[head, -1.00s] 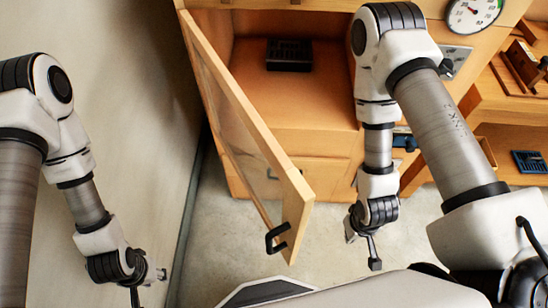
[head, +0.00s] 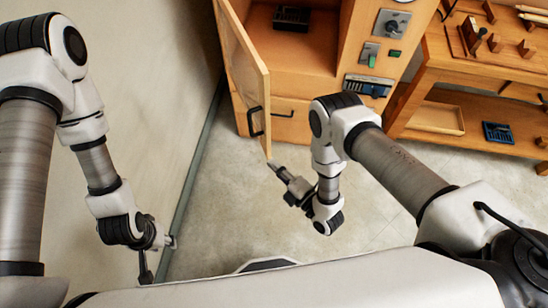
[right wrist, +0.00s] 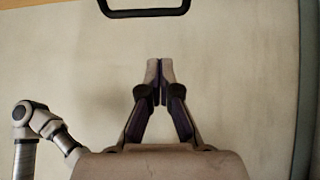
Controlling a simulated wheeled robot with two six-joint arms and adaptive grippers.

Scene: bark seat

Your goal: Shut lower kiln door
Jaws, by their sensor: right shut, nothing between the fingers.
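The kiln door (head: 247,72) stands open at the left of the wooden kiln cabinet, wood-edged, with a black bar handle (head: 256,122) near its free end. Inside the open compartment a dark block (head: 291,18) sits on a wooden surface. My right gripper (head: 272,166) is shut and empty, just below and in front of the door's free end, apparently apart from it. In the right wrist view its closed fingertips (right wrist: 160,70) point toward a black handle (right wrist: 145,13) at the top edge, with a gap between. My left gripper (head: 146,266) hangs low by the left wall; its finger state is unclear.
A pale wall (head: 160,90) runs close along the left. A control panel with a knob (head: 392,23) is right of the compartment. A wooden shelf bench (head: 480,70) with tools and a blue tray (head: 498,132) stands at right. Grey floor (head: 225,190) is clear between.

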